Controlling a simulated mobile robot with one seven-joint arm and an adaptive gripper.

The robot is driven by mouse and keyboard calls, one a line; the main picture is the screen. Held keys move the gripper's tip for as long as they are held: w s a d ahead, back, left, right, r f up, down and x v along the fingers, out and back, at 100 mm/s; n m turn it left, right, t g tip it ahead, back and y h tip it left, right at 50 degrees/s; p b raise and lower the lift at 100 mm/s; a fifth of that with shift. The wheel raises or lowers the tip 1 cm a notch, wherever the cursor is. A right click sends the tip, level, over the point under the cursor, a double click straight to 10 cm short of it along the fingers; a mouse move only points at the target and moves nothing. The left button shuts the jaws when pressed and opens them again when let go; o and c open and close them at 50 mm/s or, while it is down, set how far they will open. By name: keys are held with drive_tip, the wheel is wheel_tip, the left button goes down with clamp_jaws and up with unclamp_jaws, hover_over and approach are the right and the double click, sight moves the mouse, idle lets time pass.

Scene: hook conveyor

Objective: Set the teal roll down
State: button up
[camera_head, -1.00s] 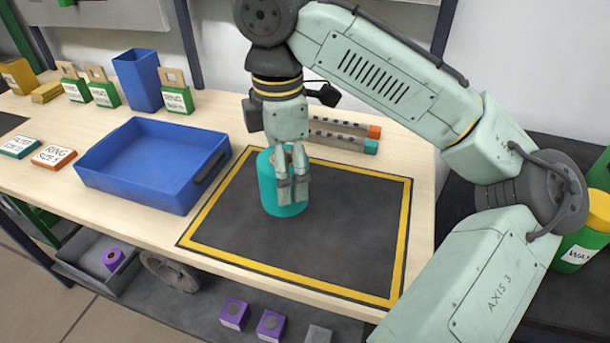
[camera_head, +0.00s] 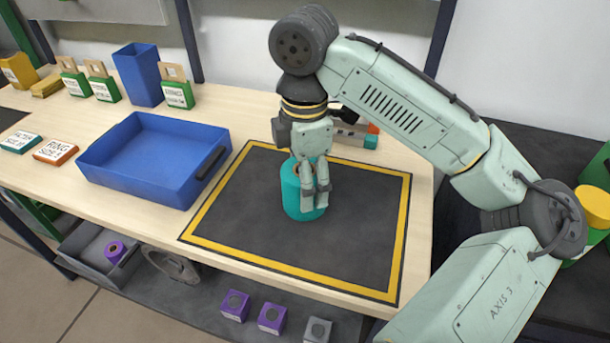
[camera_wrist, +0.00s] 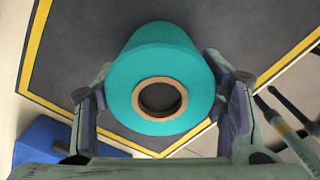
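The teal roll (camera_head: 291,197) is a cylinder with a brown core ring, over the black mat with the yellow border (camera_head: 340,246). In the wrist view the roll (camera_wrist: 160,75) is between the two finger pads, its core end facing the camera. My gripper (camera_head: 315,200) points down and is shut on the roll. The roll looks upright. I cannot tell whether its base touches the mat or is slightly above it.
A blue tray (camera_head: 125,183) stands left of the mat. A rack with orange and teal ends (camera_head: 358,139) lies behind my gripper. A blue bin (camera_head: 137,73) and labelled blocks stand farther back. The mat's front and right are clear.

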drive_tip(key=o, duration=0.5)
drive_tip(key=shift+c, duration=0.2)
wheel_tip(320, 180, up, 12)
drive_tip(key=shift+r, duration=0.2)
idle(0.3)
